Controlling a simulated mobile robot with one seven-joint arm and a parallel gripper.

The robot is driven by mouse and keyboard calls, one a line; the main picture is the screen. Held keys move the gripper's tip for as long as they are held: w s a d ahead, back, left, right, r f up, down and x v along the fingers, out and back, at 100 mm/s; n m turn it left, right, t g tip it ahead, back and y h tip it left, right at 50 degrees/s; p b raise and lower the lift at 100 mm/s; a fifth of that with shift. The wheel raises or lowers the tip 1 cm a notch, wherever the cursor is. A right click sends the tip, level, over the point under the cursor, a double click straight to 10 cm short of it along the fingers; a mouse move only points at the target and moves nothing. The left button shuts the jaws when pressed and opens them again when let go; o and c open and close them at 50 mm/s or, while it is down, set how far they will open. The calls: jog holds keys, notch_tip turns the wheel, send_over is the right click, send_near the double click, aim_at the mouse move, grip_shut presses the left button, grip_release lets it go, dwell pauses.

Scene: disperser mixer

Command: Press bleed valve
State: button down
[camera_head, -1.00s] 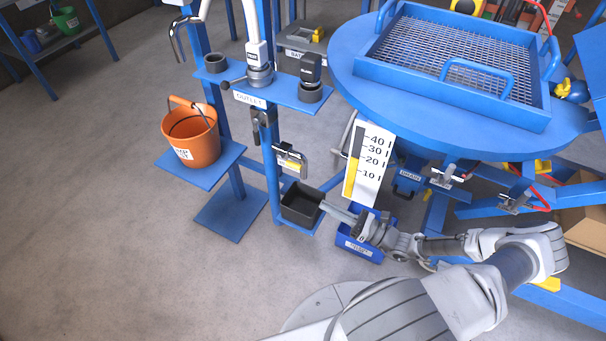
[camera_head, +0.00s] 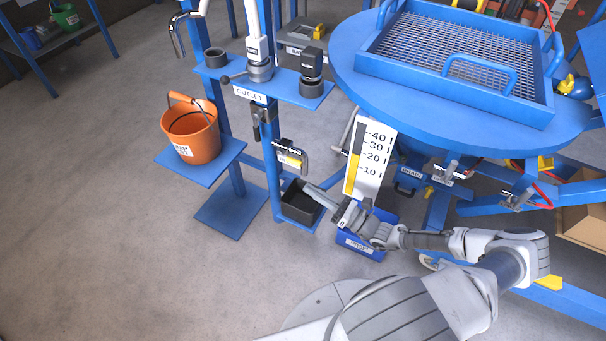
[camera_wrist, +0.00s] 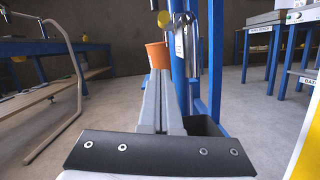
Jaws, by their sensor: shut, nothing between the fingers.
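A silver fitting with a yellow band (camera_head: 291,158) is mounted on the blue outlet post, below the OUTLET label. It is likely the bleed valve, but no readable label confirms this. In the wrist view a silver cylinder (camera_wrist: 191,50) hangs on the post, with a round yellow button (camera_wrist: 163,19) at its left. My gripper (camera_head: 309,189) is shut and empty, a little below and right of the fitting, near the black bin. In the wrist view my gripper (camera_wrist: 160,72) points forward, with its fingertips below the yellow button. I see no clear contact.
A black bin (camera_head: 289,215) sits low on the post, just below my fingertips. A white level gauge (camera_head: 377,181) stands close on the right, under the blue round vessel (camera_head: 345,75). An orange bucket (camera_head: 203,146) stands on a blue shelf at left. Open floor lies at front left.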

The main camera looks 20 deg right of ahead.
aim_at(290, 160)
jog(key=shift+w+a+r+b, duration=0.2)
jog(key=shift+w+a+r, duration=0.15)
jog(key=shift+w+r, duration=0.35)
jog(key=shift+w+a+r+b, duration=0.3)
jog(key=shift+w+r, duration=0.15)
jog(key=shift+r, duration=0.5)
jog(key=shift+w+a+r+b, duration=0.15)
jog(key=shift+w+a+r, duration=0.2)
jog(key=shift+w+r, duration=0.35)
jog(key=shift+s+r, duration=0.1)
jog(key=shift+r, duration=0.1)
jog(key=shift+d+r+p, duration=0.1)
jog(key=shift+r+p, duration=0.05)
jog(key=shift+p, duration=0.35)
